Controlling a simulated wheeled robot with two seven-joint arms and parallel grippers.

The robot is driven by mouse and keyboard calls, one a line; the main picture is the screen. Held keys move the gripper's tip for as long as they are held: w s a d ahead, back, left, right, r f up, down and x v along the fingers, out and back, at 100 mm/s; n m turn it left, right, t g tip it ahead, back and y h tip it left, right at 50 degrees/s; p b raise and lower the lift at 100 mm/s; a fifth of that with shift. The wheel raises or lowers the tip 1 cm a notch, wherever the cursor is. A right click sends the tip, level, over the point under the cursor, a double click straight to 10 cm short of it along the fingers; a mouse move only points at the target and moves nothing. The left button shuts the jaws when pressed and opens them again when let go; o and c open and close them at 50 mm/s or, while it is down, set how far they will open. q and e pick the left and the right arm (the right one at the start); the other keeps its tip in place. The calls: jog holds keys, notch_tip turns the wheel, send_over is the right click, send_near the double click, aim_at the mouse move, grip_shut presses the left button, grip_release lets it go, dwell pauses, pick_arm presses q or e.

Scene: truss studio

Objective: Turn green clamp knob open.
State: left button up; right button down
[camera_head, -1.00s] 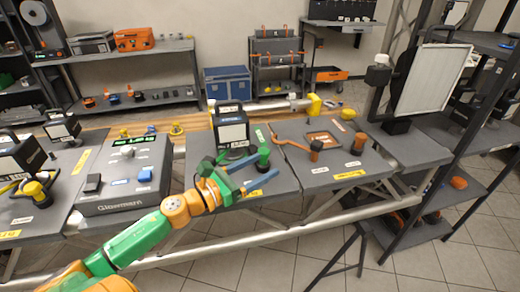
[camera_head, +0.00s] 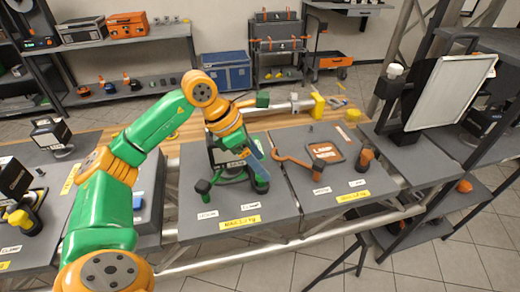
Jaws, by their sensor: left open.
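The green clamp (camera_head: 261,186) stands on the dark middle tabletop, partly hidden behind my left gripper's fingers. The gripper is open. I cannot tell whether its fingers touch the clamp. My right gripper is not in view.
A black lamp-like box behind the clamp is partly hidden by my arm. An orange clamp (camera_head: 321,165) and an orange-topped knob (camera_head: 366,155) stand on the right tabletop. The front of the middle tabletop, around its yellow label (camera_head: 240,223), is clear.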

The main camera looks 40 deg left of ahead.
pick_arm(q)
jog(key=a+n+y, duration=0.1)
jog(key=a, duration=0.2)
jog(key=p, duration=0.1)
send_over(262, 188)
jog(key=a, duration=0.1)
notch_tip(262, 188, down, 5)
jog(key=shift+s+a+r, duration=0.1)
jog(key=shift+r, duration=0.05)
jog(key=shift+w+a+f, duration=0.1)
jog(key=shift+w+f, duration=0.15)
jog(key=shift+f, duration=0.2)
jog(key=shift+s+r, duration=0.1)
grip_shut()
dwell(0.4)
